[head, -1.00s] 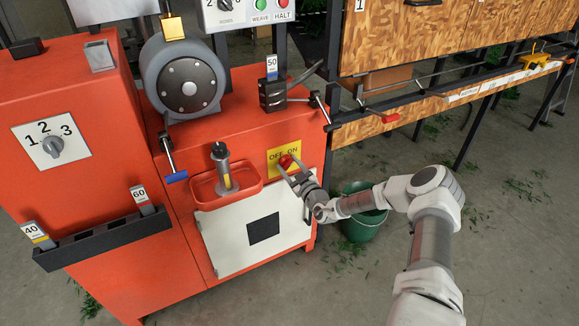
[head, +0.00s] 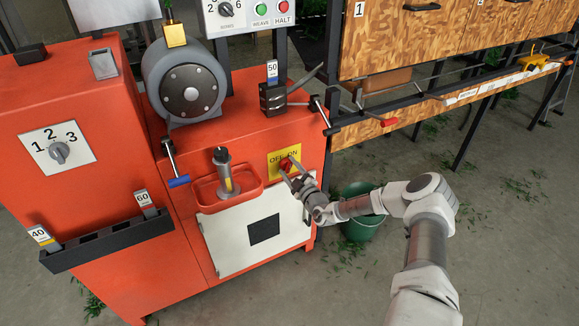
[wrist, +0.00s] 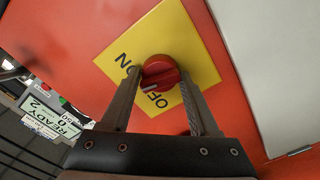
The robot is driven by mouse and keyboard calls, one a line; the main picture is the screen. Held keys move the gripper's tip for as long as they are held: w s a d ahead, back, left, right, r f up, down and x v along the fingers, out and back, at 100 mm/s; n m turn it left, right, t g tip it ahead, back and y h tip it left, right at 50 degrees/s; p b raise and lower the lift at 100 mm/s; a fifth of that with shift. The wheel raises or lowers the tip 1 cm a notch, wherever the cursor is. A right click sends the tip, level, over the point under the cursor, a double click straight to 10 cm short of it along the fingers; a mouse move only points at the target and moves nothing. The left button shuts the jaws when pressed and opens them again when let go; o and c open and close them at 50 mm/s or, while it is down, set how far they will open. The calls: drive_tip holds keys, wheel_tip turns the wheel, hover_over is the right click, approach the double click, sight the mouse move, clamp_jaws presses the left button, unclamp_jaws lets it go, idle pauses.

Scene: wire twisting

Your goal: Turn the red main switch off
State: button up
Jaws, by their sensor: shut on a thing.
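The red main switch (head: 285,164) is a round knob on a yellow plate (head: 276,157) marked OFF and ON, on the front of the orange machine. My gripper (head: 288,169) reaches it from the lower right. In the wrist view the red knob (wrist: 161,72) sits between the two fingertips of my gripper (wrist: 159,78), one on each side, and they are shut on it. A pale pointer mark shows on the knob's lower left, between the ON and OFF words; I cannot tell exactly which it points at. The yellow plate (wrist: 193,45) lies flat behind.
A white door panel (head: 225,228) is below the switch, with a red tray (head: 205,193) to its upper left. A green bucket (head: 357,228) stands on the floor behind my arm. A black lever block (head: 273,97) is above the plate.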

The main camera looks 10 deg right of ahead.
drive_tip(key=n+p, duration=0.2)
drive_tip(key=n, duration=0.4)
drive_tip(key=n+p, duration=0.2)
drive_tip(key=n, duration=0.4)
drive_tip(key=shift+d, duration=0.1)
idle(0.5)
drive_tip(key=o, duration=1.3)
drive_tip(key=shift+s, duration=0.1)
drive_tip(key=p+v, duration=0.2)
drive_tip(key=v, duration=1.5)
drive_tip(key=shift+r+n, duration=0.1)
drive_tip(key=shift+n, duration=0.2)
